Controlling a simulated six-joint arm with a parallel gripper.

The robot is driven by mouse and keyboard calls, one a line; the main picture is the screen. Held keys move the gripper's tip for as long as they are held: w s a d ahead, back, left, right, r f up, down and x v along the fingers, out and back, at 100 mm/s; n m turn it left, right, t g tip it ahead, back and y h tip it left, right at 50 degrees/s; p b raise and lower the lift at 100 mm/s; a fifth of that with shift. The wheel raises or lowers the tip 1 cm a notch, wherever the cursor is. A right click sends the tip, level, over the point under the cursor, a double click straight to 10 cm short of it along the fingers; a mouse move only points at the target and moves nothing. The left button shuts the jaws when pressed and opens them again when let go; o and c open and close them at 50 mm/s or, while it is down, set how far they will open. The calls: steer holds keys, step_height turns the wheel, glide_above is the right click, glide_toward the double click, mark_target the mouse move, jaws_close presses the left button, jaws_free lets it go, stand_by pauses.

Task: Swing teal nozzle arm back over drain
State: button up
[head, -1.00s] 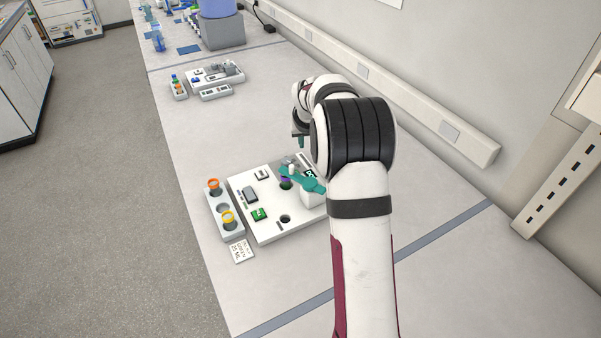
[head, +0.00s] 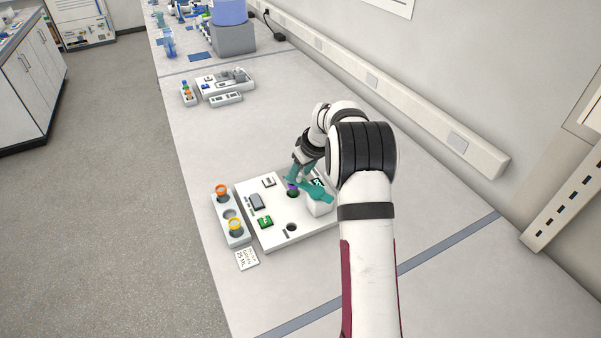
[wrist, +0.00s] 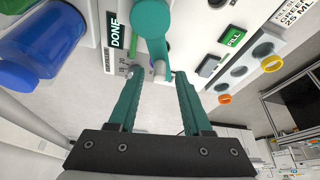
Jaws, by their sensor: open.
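The teal nozzle arm (head: 316,190) sits on a white block on the white station panel (head: 275,243) in the head view. It reaches left over a hole with purple and green in it (head: 293,191). A separate dark hole (head: 292,227) is open nearer the front; I cannot tell for sure which is the drain. My gripper (head: 296,178) is low at the arm's far end. In the wrist view my gripper (wrist: 158,76) is open, with the teal nozzle arm's (wrist: 154,25) pale tip between or just beyond its fingertips; contact is unclear.
A rack (head: 228,214) with orange-ringed and yellow-ringed vials stands left of the panel, with a printed card (head: 247,259) in front. The panel carries a green FILL button (wrist: 232,39) and a DONE label (wrist: 115,30). A blue container (wrist: 42,42) shows at left in the wrist view.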

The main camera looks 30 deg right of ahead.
steer(key=shift+w+f, duration=0.15)
steer(key=shift+f, duration=0.25)
jaws_close()
stand_by(1.2)
